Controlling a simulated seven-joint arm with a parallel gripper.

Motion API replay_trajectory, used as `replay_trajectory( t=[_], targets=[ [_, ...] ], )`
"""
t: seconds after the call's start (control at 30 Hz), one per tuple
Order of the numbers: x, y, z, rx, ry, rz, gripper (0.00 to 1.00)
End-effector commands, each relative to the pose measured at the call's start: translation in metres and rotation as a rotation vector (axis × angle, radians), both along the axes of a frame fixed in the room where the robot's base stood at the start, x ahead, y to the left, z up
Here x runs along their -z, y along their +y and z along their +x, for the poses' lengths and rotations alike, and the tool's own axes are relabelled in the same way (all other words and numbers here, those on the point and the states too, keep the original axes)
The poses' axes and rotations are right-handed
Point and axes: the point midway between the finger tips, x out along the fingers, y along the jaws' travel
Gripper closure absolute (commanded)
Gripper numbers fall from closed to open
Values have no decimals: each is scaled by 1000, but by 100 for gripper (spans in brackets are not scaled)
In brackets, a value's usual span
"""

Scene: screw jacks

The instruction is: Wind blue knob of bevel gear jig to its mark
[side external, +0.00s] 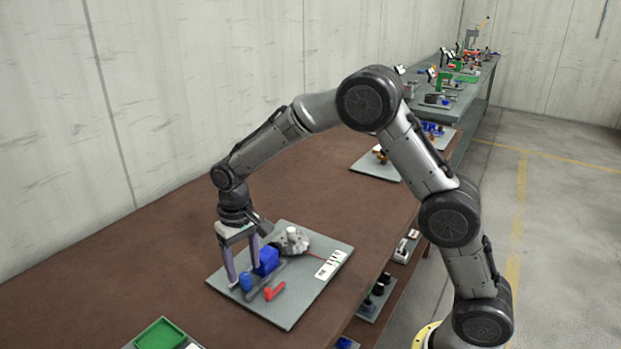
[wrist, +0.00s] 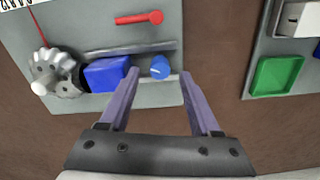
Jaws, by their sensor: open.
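The bevel gear jig's grey plate (side external: 303,306) lies on the brown table. Its blue knob (side external: 246,281) stands near the plate's left edge; in the wrist view the knob (wrist: 160,67) has a pale line on top. My gripper (side external: 243,275) is open and points down. In the wrist view its two purple fingers (wrist: 157,77) lie either side of the knob, apart from it. A blue block (side external: 267,260) and a grey gear (side external: 289,241) with a white post sit behind the knob. A red pointer wire (side external: 311,256) runs from the gear towards a white scale card (side external: 331,264).
A red lever (side external: 275,291) is on the plate beside the knob, past a grey rail (wrist: 130,48). Another plate with a green tray (side external: 160,335) is at the front left. Several other jigs stand farther along the tables.

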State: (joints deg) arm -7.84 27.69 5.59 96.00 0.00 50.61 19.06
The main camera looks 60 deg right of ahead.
Motion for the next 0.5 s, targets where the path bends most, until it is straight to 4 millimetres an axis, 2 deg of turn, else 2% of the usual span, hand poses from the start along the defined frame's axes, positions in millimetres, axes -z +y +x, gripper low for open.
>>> replay_trajectory(
  t=[0.03,0.5],
  targets=[
    [-11,0,1,-1,-5,1,36],
    [-96,0,1,-3,-3,0,36]
  ],
)
